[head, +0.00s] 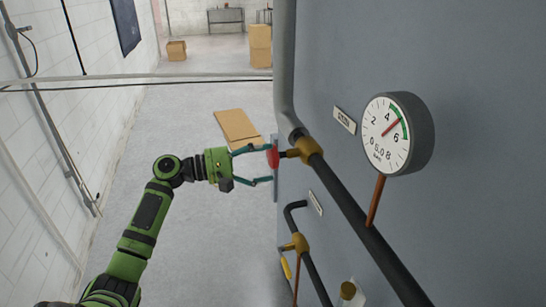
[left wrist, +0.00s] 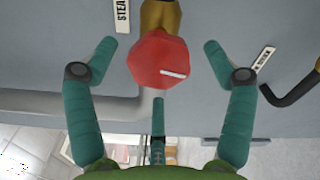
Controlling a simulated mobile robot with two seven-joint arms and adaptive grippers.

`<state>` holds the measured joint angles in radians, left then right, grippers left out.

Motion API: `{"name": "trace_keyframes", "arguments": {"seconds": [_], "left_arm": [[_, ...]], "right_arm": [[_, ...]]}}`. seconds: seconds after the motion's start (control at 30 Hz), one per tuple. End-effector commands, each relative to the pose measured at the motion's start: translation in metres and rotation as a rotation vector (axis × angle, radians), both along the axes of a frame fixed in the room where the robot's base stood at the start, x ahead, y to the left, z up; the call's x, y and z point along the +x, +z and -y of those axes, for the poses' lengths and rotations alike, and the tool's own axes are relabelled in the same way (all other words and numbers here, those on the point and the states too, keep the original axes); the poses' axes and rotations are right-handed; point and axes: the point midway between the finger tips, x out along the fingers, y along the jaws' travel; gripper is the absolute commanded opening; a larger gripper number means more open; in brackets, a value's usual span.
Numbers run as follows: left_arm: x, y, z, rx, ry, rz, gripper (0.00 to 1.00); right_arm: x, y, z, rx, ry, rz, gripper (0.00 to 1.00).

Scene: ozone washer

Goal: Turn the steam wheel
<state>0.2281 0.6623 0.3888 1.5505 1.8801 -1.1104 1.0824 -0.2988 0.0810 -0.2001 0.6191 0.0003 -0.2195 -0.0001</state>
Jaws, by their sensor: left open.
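The steam wheel is a red faceted knob with a white line on its face, in the middle of the left wrist view (left wrist: 160,60). It sits on a brass valve body (left wrist: 161,15) beside a label that begins "STEA". In the head view the red wheel (head: 273,157) shows edge-on at the end of the brass valve (head: 306,150). My left gripper (head: 262,164) is open, with its teal fingers on either side of the wheel. In the left wrist view the fingertips (left wrist: 158,48) stand apart from it. My right gripper is not in view.
A round gauge (head: 397,133) with a red needle is on the grey panel at right. A dark pipe (head: 352,212) runs below it. A second brass valve (head: 296,243) is lower down. Cardboard boxes (head: 260,46) stand at the back.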

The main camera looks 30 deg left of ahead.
Motion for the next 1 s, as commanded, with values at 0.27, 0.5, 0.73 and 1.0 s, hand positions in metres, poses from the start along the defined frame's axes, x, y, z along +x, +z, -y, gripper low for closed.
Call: {"name": "trace_keyframes", "arguments": {"seconds": [0.27, 0.5, 0.73, 1.0], "left_arm": [[-0.046, -0.001, -0.038, 0.003, 0.001, -0.003, 0.84], [-0.066, 0.0, -0.055, 0.001, -0.003, -0.001, 0.84], [-0.068, 0.0, -0.057, 0.001, -0.002, 0.0, 0.84], [-0.068, 0.0, -0.057, 0.001, -0.002, 0.0, 0.84]], "right_arm": [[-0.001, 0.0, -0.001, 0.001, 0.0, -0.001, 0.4], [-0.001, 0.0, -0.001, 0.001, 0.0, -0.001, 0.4], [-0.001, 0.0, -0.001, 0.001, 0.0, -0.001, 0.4], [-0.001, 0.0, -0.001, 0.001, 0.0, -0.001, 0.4]]}}
